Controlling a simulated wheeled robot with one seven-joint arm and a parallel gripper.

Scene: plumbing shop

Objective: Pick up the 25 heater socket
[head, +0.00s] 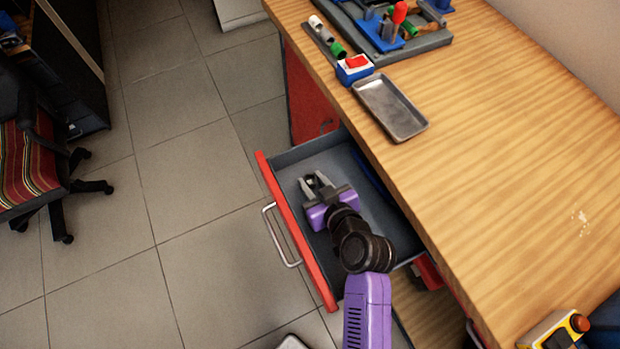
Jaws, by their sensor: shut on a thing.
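My gripper (316,179) reaches over the open drawer (285,240), with its fingers above the drawer's grey floor. It is shut on a small dark grey piece, which I take to be the 25 heater socket (317,183). The fingers cover most of the piece, and no size marking can be read. I cannot tell whether it touches the drawer floor or is held just above it. My wrist and arm hide part of the drawer's near right end.
The drawer has a red front with a metal handle (276,235), below a wooden workbench (510,140). A chair (30,165) stands left on open tiled floor.

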